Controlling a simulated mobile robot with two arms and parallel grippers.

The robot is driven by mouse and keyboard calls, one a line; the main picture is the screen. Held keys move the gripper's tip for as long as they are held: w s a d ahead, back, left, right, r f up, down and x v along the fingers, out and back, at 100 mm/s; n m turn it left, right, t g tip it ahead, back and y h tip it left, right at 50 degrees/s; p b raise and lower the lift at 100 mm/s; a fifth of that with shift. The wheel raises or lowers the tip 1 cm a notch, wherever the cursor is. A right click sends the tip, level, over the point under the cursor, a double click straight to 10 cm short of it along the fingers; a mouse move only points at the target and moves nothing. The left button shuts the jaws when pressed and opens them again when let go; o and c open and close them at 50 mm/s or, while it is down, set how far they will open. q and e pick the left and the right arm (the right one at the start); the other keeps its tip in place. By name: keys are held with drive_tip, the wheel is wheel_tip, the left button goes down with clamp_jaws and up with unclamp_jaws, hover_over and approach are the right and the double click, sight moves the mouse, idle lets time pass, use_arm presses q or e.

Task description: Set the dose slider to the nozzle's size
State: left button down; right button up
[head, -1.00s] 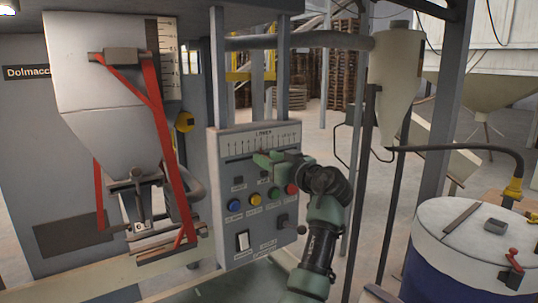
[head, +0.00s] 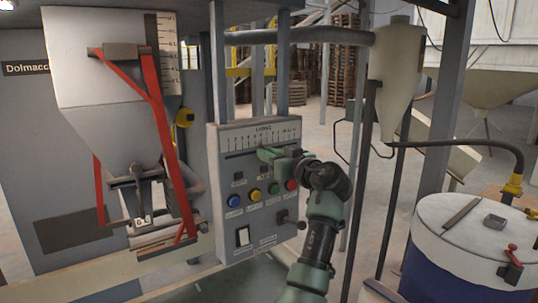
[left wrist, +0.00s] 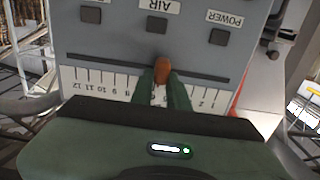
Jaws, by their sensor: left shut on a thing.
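The dose slider's orange-brown knob (left wrist: 162,70) sits in a dark slot on the grey control panel (head: 229,165). My left gripper (left wrist: 163,82) is shut on the knob, one green finger on each side; in the head view the gripper (head: 268,155) is at the panel's upper part. The numbered scale (left wrist: 100,80) appears upside down in the wrist view. The nozzle (head: 140,200) under the hopper carries a small white tag (head: 141,222) that seems to read 6. My right gripper is not in view.
Coloured buttons, including a blue one (head: 233,201), and a white switch (head: 243,236) lie below the slider. The hopper (head: 105,110) with red straps stands left of the panel. A white-topped drum (head: 470,235) stands at the right.

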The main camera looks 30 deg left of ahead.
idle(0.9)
use_arm(q)
drive_tip(key=shift+w+d+b, duration=0.1)
drive_tip(key=shift+w+b, duration=0.15)
drive_tip(key=shift+b, duration=0.7)
drive_tip(key=c, duration=1.4)
unclamp_jaws()
drive_tip(key=shift+o, duration=0.2)
drive_tip(key=b+v, duration=0.3)
drive_tip(key=v, duration=0.5)
